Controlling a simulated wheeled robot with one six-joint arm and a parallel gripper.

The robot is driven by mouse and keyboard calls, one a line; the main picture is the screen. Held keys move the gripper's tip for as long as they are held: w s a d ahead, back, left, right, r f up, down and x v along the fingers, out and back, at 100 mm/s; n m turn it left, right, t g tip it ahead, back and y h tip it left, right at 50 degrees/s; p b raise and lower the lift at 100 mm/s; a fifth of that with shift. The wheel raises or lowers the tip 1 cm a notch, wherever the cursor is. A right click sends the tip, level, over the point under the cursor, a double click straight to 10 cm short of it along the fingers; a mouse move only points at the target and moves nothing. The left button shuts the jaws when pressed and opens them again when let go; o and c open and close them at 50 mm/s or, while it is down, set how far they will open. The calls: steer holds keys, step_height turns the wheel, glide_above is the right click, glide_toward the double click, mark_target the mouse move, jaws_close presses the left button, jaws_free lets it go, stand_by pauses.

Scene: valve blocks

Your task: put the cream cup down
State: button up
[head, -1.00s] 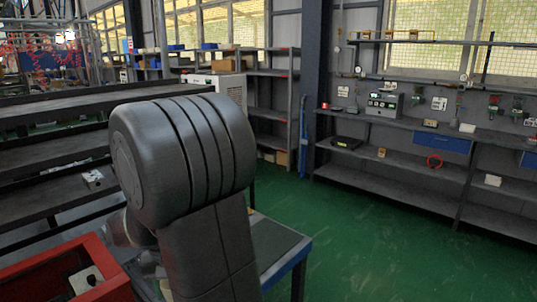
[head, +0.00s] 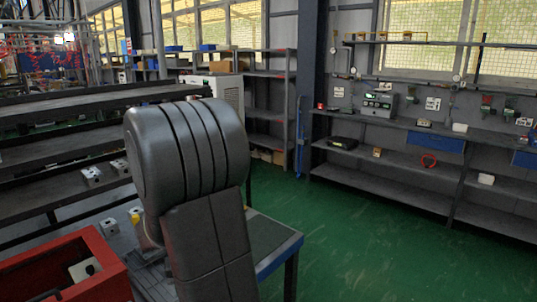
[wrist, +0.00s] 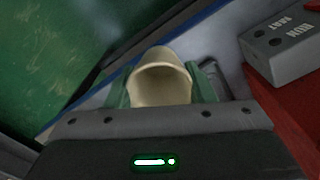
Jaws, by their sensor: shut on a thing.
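The cream cup (wrist: 162,82) is between the two green fingers of my gripper (wrist: 163,88) in the wrist view, with its rounded opening towards the camera. The fingers press on it from both sides. Behind it is a pale grey surface with a blue edge; I cannot tell whether the cup touches it. In the head view my arm hides the gripper and the cup.
A grey block with lettering (wrist: 285,42) is right of the cup, near a red tray (wrist: 285,115). The red tray (head: 108,258) also shows in the head view, beside my arm. A blue-edged table (head: 270,243) lies right of my arm; several small blocks stand left.

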steer(key=w+d+f+m, duration=0.2)
steer(key=w+d+f, duration=0.4)
steer(key=d+f, duration=0.2)
steer(key=w+d+f+m, duration=0.1)
steer(key=w+d+f, duration=0.5)
steer(key=d, duration=0.5)
step_height(320, 180, down, 2)
steer(key=shift+m, duration=0.4)
steer(key=shift+w+d, duration=0.1)
